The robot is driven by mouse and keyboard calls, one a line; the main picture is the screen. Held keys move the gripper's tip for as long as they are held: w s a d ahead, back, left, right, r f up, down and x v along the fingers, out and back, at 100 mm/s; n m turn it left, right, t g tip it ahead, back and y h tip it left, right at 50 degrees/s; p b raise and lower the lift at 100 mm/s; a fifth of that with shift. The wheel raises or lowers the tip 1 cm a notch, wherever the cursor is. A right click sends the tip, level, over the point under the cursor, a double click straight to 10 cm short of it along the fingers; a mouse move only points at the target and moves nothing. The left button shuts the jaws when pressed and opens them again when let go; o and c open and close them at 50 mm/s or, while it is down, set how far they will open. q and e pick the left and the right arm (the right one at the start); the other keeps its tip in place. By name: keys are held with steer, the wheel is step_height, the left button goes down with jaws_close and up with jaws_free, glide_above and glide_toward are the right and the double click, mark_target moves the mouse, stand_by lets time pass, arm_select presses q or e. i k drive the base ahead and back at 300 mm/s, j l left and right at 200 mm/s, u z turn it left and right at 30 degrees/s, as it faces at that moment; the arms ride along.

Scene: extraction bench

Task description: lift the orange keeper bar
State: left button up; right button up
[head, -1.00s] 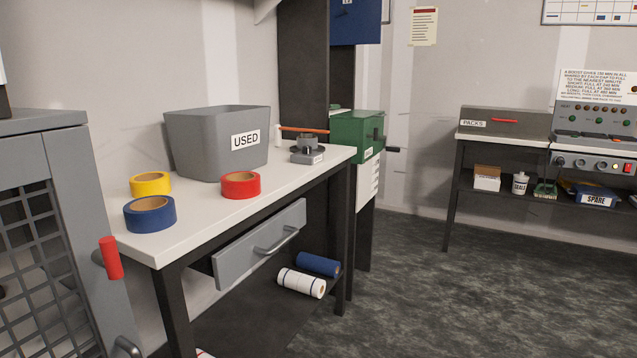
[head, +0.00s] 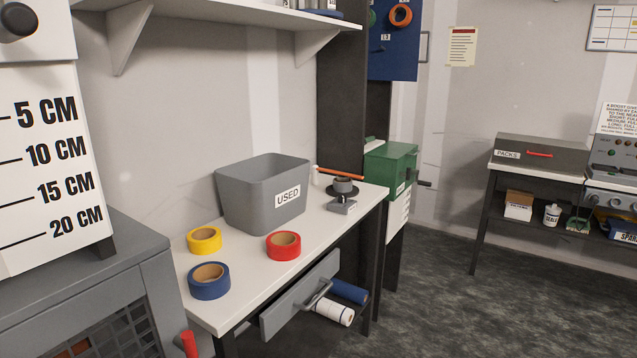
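A thin orange bar (head: 341,173), which looks like the keeper bar, lies roughly level at the back right of the white-topped bench (head: 240,286). Its left end meets a small white upright piece (head: 316,176). Its right end reaches towards a green box (head: 389,165). A grey device with a round dark top (head: 342,190) stands just in front of the bar. I cannot tell what holds the bar up. Neither of my grippers is in view.
A grey bin marked USED (head: 245,205) stands left of the bar. Yellow (head: 204,240), blue (head: 209,281) and red (head: 284,245) tape rolls sit on the bench. Its grey drawer (head: 300,298) stands out at the front. A shelf (head: 215,16) overhangs. Floor is clear to the right.

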mark_target(318, 169)
steer(key=i+l+u, duration=0.2)
steer(key=u, duration=0.2)
steer(key=i+l+u, duration=0.15)
steer(key=l+u, duration=0.25)
steer(key=i+l+u, duration=0.15)
steer(key=l+u, duration=0.25)
steer(key=j, duration=0.1)
